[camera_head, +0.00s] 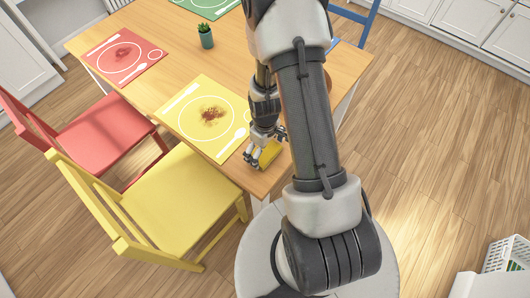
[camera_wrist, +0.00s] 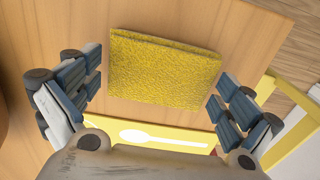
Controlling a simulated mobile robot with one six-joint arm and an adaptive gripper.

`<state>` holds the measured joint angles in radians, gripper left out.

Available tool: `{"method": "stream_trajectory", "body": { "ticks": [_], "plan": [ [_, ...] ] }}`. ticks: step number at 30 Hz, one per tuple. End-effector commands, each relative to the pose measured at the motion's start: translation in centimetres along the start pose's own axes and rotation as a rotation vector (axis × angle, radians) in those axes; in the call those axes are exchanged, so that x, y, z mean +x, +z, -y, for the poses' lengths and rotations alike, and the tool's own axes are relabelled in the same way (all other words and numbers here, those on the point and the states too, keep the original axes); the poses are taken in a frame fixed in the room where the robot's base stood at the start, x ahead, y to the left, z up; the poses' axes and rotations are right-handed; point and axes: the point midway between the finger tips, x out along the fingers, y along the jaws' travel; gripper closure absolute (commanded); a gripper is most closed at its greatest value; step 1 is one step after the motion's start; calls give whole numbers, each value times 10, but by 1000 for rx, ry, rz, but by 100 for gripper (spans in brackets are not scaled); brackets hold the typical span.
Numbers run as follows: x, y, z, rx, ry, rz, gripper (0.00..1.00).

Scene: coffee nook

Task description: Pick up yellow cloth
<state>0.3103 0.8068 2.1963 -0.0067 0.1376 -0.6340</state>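The yellow cloth (camera_wrist: 163,72) lies folded on the wooden table in the wrist view, with a rough, textured surface. In the head view the cloth (camera_head: 268,153) shows near the table's front edge, partly hidden by my gripper. My gripper (camera_wrist: 160,92) is open, with one finger on either side of the cloth and a visible gap on each side. In the head view my gripper (camera_head: 262,156) is low over the table at the cloth. I cannot tell whether the fingertips touch the table.
A yellow placemat (camera_head: 188,128) with brown crumbs lies beside the cloth. A red placemat (camera_head: 103,62), also stained, and a small potted plant (camera_head: 206,37) are farther back on the table (camera_head: 165,65). A yellow chair (camera_head: 180,205) and a red chair (camera_head: 105,137) stand at the left.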

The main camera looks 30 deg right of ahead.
Motion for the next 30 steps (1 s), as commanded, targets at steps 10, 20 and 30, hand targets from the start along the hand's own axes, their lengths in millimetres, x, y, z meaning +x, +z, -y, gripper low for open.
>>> {"method": "stream_trajectory", "body": {
  "ticks": [10, 20, 30],
  "plan": [
    [0, 0, 0, 0, 0, 0, 29],
    [-4, 0, 0, 0, 1, -1, 29],
    [-60, -1, -1, 0, 3, -4, 29]
  ]
}}
